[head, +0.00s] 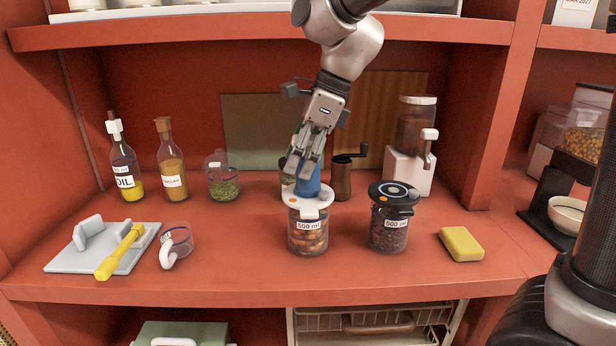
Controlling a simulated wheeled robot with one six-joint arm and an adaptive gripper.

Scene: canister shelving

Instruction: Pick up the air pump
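A blue object (308,187), likely the air pump, stands over the white lid (309,198) of a 500 ml jar (308,238) filled with brown pieces. My gripper (308,170) points down at it from above, with its fingers overlapping the top of the blue part. The fingers hide much of the upper blue part, so I cannot tell whether they grip it or only surround it. The blue part appears to meet the lid. A second 500 ml jar (388,235) with dark contents and a black lid (394,192) stands to the right.
Bottles (124,165) and a green-filled jar (222,182) stand at the back left. A grinder (342,178) and a dispenser (408,165) stand behind. A board with a yellow-handled tool (120,255), a measuring cup (178,243) and a sponge (461,244) lie near the front. An upper shelf hangs above.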

